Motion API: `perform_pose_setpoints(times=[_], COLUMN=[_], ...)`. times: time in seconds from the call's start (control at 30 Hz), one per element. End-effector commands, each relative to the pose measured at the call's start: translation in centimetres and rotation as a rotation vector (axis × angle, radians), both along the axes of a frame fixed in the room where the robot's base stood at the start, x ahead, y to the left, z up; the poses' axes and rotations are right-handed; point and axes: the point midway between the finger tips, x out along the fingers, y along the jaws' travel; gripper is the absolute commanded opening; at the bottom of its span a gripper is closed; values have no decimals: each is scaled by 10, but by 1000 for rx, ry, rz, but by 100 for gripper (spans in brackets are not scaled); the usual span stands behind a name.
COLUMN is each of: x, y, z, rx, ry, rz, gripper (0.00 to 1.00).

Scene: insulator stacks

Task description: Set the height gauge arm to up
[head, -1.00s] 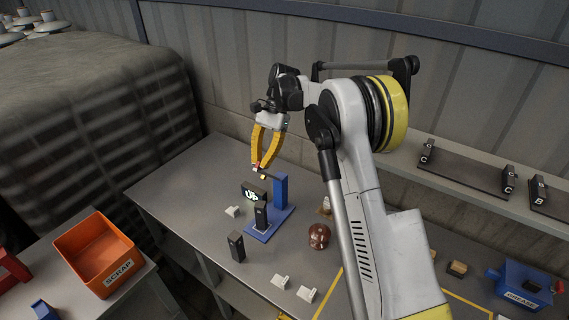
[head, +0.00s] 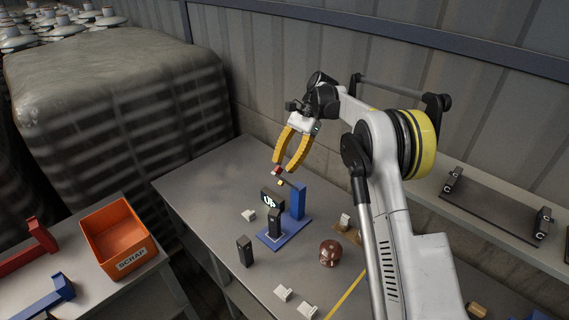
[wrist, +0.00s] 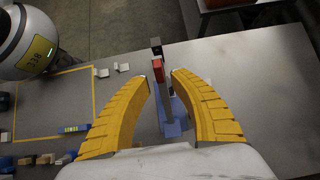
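The height gauge has a blue base and a blue post (head: 298,202) on the bench. Its dark arm runs from the top of the post, sloping up to the left, to a red tip (head: 276,171). A black sign reading "UP" (head: 271,198) stands beside the post. My gripper (head: 284,166) is just above the red tip, with its yellow fingers apart. In the wrist view the red tip (wrist: 158,70) shows between and slightly beyond the open fingertips (wrist: 162,74), and the gauge arm runs down between the fingers. I cannot tell whether a finger touches it.
An orange scrap bin (head: 118,238) stands on a side table at the left. A brown insulator (head: 330,252), a black block (head: 244,250) and several white pieces lie on the bench. A shelf with a black rack (head: 490,210) is at the right.

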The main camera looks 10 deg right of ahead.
Motion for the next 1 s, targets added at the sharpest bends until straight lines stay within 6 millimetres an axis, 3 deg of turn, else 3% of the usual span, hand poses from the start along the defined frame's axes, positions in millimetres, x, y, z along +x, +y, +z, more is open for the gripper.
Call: perform_pose_setpoints(times=[0.37,0.7,1.0], x=[2,24,29], y=[-2,-29,-37], z=[4,47,59], rx=[2,0,-2], ry=[0,-6,-10], rz=[0,-4,-6], gripper=[32,32,32])
